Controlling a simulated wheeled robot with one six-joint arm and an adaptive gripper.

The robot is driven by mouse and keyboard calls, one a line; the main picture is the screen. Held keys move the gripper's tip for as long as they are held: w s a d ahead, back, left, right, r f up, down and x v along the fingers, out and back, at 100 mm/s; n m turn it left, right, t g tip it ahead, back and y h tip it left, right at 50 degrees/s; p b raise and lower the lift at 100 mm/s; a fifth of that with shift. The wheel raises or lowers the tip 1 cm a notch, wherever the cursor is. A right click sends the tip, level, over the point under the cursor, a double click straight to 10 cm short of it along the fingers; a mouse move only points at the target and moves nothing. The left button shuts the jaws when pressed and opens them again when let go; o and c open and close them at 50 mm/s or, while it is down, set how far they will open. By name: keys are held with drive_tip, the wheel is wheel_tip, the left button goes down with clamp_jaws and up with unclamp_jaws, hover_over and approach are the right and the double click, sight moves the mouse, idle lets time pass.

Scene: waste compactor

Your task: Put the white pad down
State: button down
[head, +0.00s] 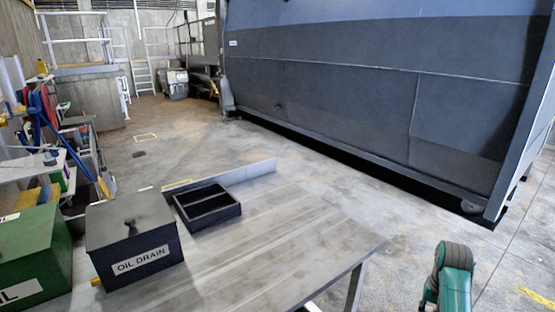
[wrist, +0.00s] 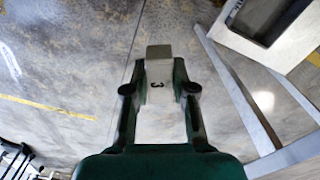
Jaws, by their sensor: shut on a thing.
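The white pad (wrist: 160,72) is in my gripper (wrist: 160,90) in the wrist view. It is a pale block with a dark "3" on its face and a greyer far end. The two dark fingers close on its sides, and it sticks out beyond the fingertips. Concrete floor shows around it, and it appears held in the air, clear of the table. In the head view only a green and grey part of my arm shows at the lower right; the pad and gripper are not seen there.
A metal table (head: 285,225) fills the lower middle. On it stand a black divided tray (head: 207,220), a dark box marked OIL DRAIN (head: 132,235) and a green box (head: 30,255). The table's right part is bare. A big grey compactor (head: 370,100) stands behind open floor.

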drive_tip(key=shift+a, duration=0.15)
idle(0.3)
drive_tip(key=s+a+f+n, duration=0.2)
drive_tip(key=a+f, duration=0.3)
drive_tip(key=a, duration=0.4)
drive_tip(key=s+a+f+n, duration=0.2)
drive_tip(key=a+f, duration=0.4)
drive_tip(key=a, duration=0.4)
drive_tip(key=s+a+f+n, duration=0.2)
drive_tip(key=s+a+f, duration=0.2)
drive_tip(key=a, duration=0.5)
drive_tip(key=shift+a+f+n, duration=0.35)
drive_tip(key=shift+f+n, duration=0.05)
drive_tip(key=shift+f, duration=0.5)
